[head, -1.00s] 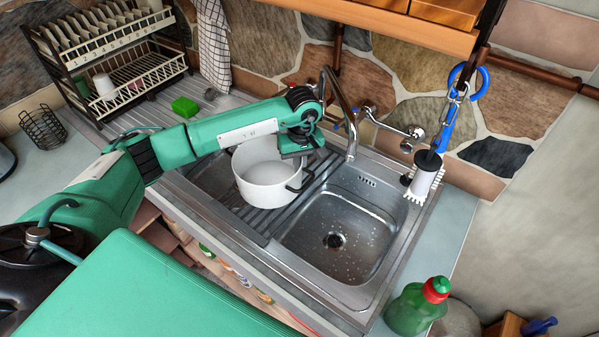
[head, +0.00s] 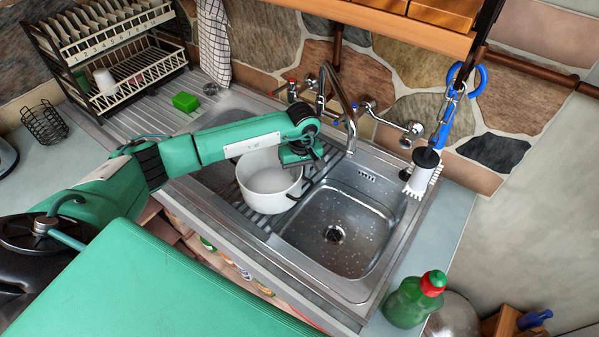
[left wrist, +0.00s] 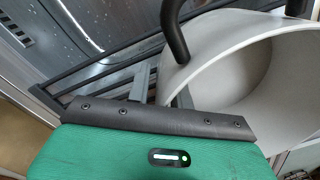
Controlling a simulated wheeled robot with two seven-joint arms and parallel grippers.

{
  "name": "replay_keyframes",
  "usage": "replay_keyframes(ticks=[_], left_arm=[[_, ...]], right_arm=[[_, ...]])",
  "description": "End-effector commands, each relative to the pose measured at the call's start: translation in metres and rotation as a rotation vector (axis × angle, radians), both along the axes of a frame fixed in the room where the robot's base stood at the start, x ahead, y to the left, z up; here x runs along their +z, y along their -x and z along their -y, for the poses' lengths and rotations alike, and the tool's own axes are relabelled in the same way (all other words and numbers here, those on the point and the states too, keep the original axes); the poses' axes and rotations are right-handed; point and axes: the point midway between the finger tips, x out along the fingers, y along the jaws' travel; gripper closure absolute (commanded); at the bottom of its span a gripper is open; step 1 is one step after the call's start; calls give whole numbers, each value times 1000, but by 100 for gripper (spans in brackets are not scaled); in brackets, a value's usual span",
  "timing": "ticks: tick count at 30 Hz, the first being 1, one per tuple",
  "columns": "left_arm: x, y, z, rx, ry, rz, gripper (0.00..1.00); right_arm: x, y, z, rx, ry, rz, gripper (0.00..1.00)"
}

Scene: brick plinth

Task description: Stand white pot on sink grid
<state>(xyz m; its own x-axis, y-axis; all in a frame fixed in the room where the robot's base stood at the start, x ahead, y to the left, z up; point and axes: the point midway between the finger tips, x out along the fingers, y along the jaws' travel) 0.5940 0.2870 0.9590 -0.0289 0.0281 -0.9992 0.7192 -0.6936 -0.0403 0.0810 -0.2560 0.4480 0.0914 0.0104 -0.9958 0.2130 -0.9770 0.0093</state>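The white pot (head: 270,188) is upright over the dark ribbed sink grid (head: 262,220), left of the right basin. I cannot tell whether its base touches the grid. Its black handle (head: 300,191) faces right; my arm covers its far left rim. In the left wrist view the pot (left wrist: 235,65) fills the right side, and bars of the grid (left wrist: 95,72) show beside it. My left gripper (head: 303,160) is at the pot's back rim; its grey fingers (left wrist: 164,90) appear to pinch the wall there. My right gripper is out of view.
The right basin (head: 340,225) is empty. The tap (head: 345,110) arches close behind my left gripper. A green sponge (head: 185,102) and dish rack (head: 135,75) are at the left. A brush (head: 423,170) and green bottle (head: 412,303) are at the right.

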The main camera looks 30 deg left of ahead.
Motion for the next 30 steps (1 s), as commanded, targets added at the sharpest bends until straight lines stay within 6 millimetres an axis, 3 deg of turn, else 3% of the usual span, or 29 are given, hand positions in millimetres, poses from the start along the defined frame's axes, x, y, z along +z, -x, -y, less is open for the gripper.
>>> replay_keyframes(ticks=[12, 13, 21, 30], left_arm=[[6, 0, 0, 0, 1, -1, 76], [7, -1, 0, 0, 1, 2, 76], [60, -3, 1, -1, -1, 6, 76], [110, -4, 3, -1, 0, 3, 76]], right_arm=[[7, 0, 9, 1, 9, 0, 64], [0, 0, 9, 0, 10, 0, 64], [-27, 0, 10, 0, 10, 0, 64], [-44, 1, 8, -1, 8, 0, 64]])
